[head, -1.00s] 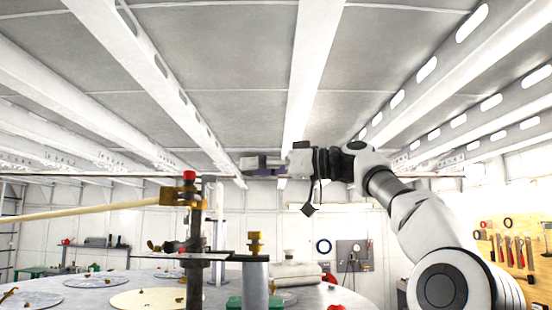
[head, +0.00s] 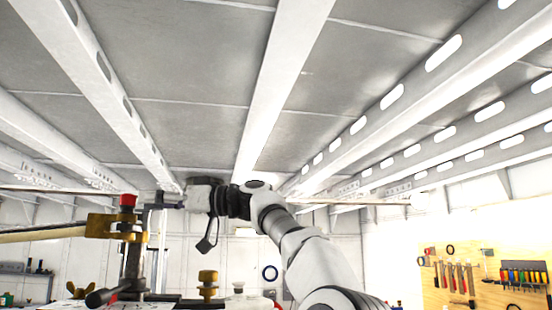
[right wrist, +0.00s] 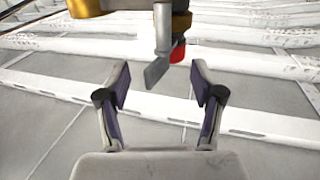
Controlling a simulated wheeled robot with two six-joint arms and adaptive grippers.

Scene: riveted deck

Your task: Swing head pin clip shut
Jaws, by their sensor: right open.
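A dark post (head: 133,262) stands at the left in the head view. It carries a gold head fitting (head: 102,227) with a red knob (head: 128,199) on top. In the right wrist view the red knob (right wrist: 178,52) and a flat grey tab (right wrist: 158,70), which looks like the clip, show at the top centre. The tab sticks out, slanted, from a grey rod beside the knob. My right gripper (head: 160,200) is just right of the knob in the head view. In the wrist view it (right wrist: 160,82) is open and empty, its fingers either side of the tab, apart from it. My left gripper is out of view.
A tan pole (head: 45,234) runs from the left edge to the gold fitting. A gold-topped post (head: 208,280) stands lower right of it. A tool board (head: 470,275) hangs on the far right wall. Space above the fitting is open up to the ceiling beams.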

